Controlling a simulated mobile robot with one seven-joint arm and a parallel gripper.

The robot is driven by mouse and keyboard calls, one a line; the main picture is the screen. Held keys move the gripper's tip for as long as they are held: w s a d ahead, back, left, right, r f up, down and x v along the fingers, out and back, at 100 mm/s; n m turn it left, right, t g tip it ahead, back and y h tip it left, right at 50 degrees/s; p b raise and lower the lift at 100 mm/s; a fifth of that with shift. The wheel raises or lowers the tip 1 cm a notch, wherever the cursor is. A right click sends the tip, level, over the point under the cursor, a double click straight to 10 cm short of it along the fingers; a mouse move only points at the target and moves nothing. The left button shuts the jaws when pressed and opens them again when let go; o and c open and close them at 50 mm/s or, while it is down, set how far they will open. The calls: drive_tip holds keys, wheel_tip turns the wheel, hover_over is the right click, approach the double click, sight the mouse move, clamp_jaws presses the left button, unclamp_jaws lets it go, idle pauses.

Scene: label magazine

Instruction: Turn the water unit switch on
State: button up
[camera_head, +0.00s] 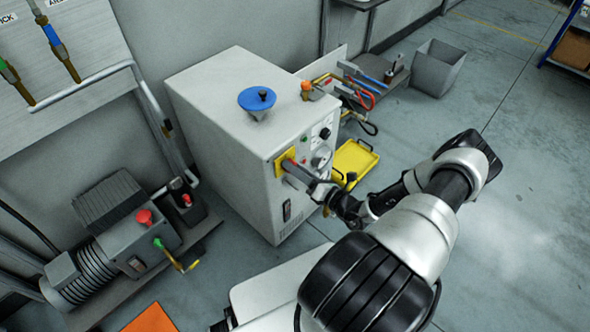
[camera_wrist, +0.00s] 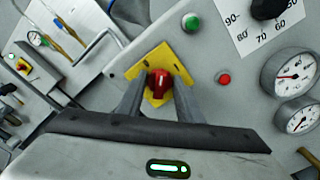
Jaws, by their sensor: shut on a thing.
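The water unit is a light grey cabinet (camera_head: 225,140) in the middle of the head view. Its switch is a red rotary knob (camera_wrist: 159,84) on a yellow plate (camera_wrist: 150,62); the yellow plate also shows at the cabinet's front corner in the head view (camera_head: 281,163). My gripper (camera_wrist: 158,92) is at the knob, with one grey finger on each side of it, shut on it. In the head view my gripper (camera_head: 291,168) reaches the plate from the right and hides most of the knob.
Green (camera_wrist: 191,22) and red (camera_wrist: 224,79) buttons, two gauges (camera_wrist: 287,72) and a black dial (camera_wrist: 268,5) sit near the knob. A blue funnel (camera_head: 257,99) tops the cabinet. A pump (camera_head: 120,235) stands left. A yellow tray (camera_head: 354,160) lies behind my arm. Open floor lies right.

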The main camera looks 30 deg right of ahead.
drive_tip(key=shift+f+m+b, duration=0.2)
drive_tip(key=shift+m+b, duration=0.6)
drive_tip(key=shift+m, duration=3.5)
drive_tip(key=o, duration=1)
drive_tip(key=shift+d, duration=0.1)
drive_tip(key=p+v, duration=0.1)
drive_tip(key=v, duration=1.6)
drive_tip(key=shift+s+r, duration=0.1)
drive_tip(key=shift+s, duration=0.1)
